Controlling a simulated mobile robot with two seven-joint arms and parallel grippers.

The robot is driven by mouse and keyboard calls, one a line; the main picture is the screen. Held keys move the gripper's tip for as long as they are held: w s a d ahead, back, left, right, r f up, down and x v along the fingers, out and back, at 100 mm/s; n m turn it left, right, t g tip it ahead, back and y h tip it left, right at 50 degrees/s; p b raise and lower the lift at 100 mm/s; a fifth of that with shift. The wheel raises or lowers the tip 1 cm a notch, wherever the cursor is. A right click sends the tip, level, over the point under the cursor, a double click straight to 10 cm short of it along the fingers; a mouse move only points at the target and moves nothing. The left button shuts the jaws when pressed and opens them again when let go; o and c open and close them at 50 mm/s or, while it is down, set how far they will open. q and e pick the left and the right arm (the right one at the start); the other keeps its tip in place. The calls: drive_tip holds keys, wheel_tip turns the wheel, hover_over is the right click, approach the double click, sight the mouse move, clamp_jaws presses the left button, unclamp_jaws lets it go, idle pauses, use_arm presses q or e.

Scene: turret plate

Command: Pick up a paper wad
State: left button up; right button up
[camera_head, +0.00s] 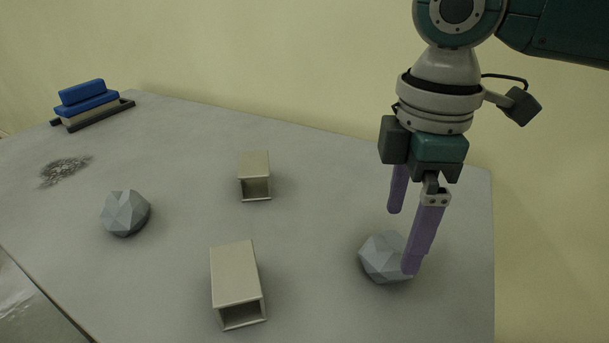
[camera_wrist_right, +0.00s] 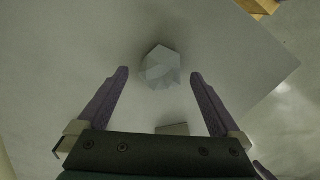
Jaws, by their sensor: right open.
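One grey faceted paper wad (camera_head: 380,256) lies on the right part of the table. It also shows in the right wrist view (camera_wrist_right: 160,68), a little beyond the fingertips and centred between them. A second paper wad (camera_head: 125,213) lies at the left of the table. My right gripper (camera_head: 403,240) is open and empty, with purple fingers pointing down. In the head view one finger overlaps the right side of the near wad; in the right wrist view (camera_wrist_right: 159,74) both fingers are apart from it. My left gripper is not in view.
Two beige hollow boxes, one farther back (camera_head: 254,168) and one nearer (camera_head: 235,275), stand mid-table. A blue block stack on a dark tray (camera_head: 88,103) is at the far left. A dark debris patch (camera_head: 64,171) lies in front of it. The table's right edge is near the wad.

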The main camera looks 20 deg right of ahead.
sight(393, 240)
drive_tip(key=f, duration=0.1)
drive_tip(key=f+b, duration=0.1)
drive_tip(key=f, duration=0.3)
drive_tip(key=shift+w+a+f, duration=0.15)
drive_tip(key=shift+a+f, duration=0.05)
drive_tip(key=shift+a, duration=0.15)
drive_tip(key=c, duration=1.2)
drive_tip(key=shift+o, duration=0.2)
drive_tip(key=shift+r, duration=0.15)
